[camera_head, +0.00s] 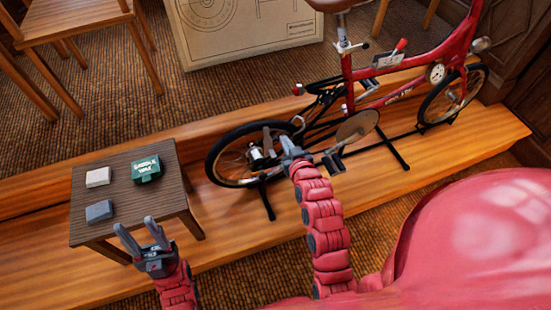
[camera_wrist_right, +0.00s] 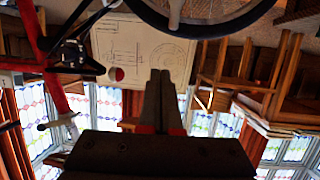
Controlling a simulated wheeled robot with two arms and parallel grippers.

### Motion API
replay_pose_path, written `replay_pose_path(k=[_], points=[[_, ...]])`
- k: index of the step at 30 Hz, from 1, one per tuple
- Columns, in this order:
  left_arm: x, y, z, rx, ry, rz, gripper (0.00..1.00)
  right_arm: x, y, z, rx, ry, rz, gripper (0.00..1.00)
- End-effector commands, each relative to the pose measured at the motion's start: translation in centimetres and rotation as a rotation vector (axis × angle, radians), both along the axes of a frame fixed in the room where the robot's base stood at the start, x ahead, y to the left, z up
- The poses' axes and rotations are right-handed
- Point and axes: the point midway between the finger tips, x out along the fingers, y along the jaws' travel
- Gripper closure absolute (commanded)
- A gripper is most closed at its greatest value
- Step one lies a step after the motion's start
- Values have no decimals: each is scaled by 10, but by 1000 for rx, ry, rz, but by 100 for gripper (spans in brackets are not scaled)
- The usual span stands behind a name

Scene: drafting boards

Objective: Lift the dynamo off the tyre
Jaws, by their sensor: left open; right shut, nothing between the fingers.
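The red bicycle (camera_head: 352,90) stands on a wooden platform. My right gripper (camera_head: 286,140) is shut and empty, just right of that part. Its closed fingers (camera_wrist_right: 161,73) also show in the right wrist view, below a dark tyre (camera_wrist_right: 200,31). My left gripper (camera_head: 135,222) is open and empty, away from the bicycle.
A small dark table (camera_head: 110,213) stands left of the wheel. It bears a white block (camera_head: 98,177), a green box (camera_head: 146,169) and a grey-blue block (camera_head: 99,211). A black stand (camera_head: 266,199) supports the bicycle.

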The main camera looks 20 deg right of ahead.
Motion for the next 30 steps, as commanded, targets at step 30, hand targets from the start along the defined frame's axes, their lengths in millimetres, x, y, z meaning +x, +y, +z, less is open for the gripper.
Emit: replay_pose_path(k=[30], points=[[0, 0, -5, 0, 0, 0, 50, 20, 13, -64, 14, 219, 61, 100]])
